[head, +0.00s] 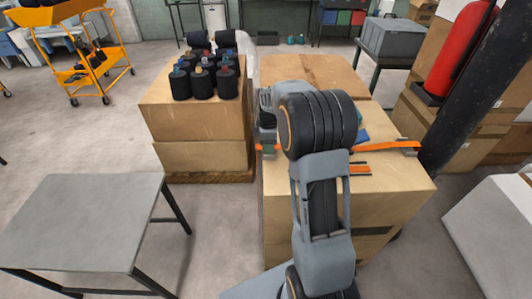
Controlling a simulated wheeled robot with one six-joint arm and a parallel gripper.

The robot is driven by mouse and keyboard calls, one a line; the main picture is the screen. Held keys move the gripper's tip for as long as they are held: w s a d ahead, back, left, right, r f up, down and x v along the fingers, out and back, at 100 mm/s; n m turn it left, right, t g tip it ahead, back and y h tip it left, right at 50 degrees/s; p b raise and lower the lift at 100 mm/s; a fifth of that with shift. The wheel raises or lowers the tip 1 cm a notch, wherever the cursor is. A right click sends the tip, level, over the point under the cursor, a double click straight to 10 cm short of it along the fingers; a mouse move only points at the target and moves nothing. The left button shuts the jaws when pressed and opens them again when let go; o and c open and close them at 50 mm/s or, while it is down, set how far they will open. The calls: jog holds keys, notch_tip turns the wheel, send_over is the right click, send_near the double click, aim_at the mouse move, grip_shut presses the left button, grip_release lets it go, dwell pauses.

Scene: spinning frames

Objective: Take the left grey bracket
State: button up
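My arm stands in the right middle of the head view and covers much of the box top. The fingertips of my gripper are hidden behind the arm, so its opening does not show. A small grey bracket-like piece (408,145) lies at the right edge of the box, at the end of an orange strap (380,146). At the left edge of the same box, a short orange piece (267,149) shows beside my arm. I cannot make out a grey bracket there; that area is partly hidden.
The cardboard box (400,188) under my arm has another orange strip (360,169) and a blue item (361,136) on top. Dark spools (202,86) crowd the box stack (200,122) to the left. A grey table (85,220) stands front left; bare floor lies between.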

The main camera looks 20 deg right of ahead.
jog(key=shift+w+f, duration=0.1)
jog(key=shift+f, duration=2.3)
grip_shut()
